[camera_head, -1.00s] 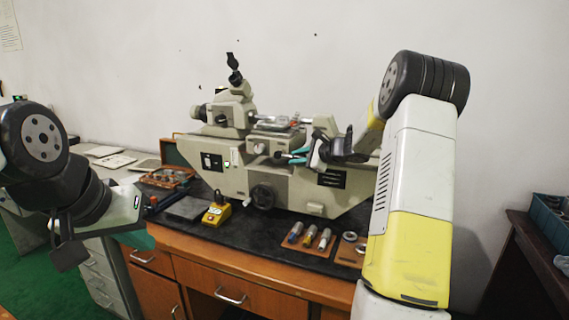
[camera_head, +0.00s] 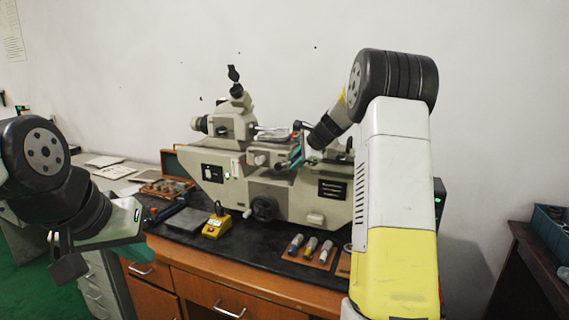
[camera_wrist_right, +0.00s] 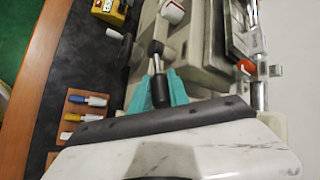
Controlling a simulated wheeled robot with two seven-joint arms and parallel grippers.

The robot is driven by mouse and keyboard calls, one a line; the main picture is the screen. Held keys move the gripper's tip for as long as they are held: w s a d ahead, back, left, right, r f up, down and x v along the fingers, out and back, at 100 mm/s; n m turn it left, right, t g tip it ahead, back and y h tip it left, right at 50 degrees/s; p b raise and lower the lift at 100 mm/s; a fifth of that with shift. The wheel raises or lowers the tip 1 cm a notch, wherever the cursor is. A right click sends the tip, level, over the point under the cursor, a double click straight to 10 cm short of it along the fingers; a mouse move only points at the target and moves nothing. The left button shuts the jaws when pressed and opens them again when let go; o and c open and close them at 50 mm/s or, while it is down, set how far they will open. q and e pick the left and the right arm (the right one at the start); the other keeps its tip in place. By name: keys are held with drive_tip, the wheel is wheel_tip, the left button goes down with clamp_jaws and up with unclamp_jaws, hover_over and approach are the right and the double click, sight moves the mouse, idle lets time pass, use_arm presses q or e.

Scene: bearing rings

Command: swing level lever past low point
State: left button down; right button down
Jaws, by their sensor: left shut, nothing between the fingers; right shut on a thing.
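The grey-beige measuring machine (camera_head: 285,195) stands on the black bench top. My left gripper (camera_head: 66,258) is shut and empty at the left, in front of the bench and away from the machine.
A yellow control box (camera_head: 216,225) stands on the bench in front of the machine. A handwheel (camera_head: 264,208) sticks out of the machine's front. Several gauges lie on a wooden board (camera_head: 312,253) at the right front. A wooden box (camera_head: 166,187) lies at the left.

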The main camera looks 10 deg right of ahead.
drive_tip(key=c, duration=1.5)
unclamp_jaws()
drive_tip(key=v, duration=0.7)
drive_tip(key=shift+s+d+r, duration=0.1)
drive_tip(key=shift+s+r, duration=0.15)
drive_tip(key=s+a+r+n, duration=0.3)
drive_tip(key=s+a+n, duration=0.25)
drive_tip(key=s, duration=0.55)
drive_tip(key=s+a+f+n, duration=0.2)
drive_tip(key=s+n, duration=0.2)
drive_tip(key=s, duration=0.5)
drive_tip(key=s+a+f+n+g+h, duration=0.1)
drive_tip(key=s+a+f+n, duration=0.1)
drive_tip(key=s+n, duration=0.3)
drive_tip(key=s+a+f+n+g, duration=0.1)
drive_tip(key=s+f+n, duration=0.2)
drive_tip(key=s, duration=1.1)
drive_tip(key=shift+a+n+h, duration=0.4)
drive_tip(key=shift+n, duration=0.35)
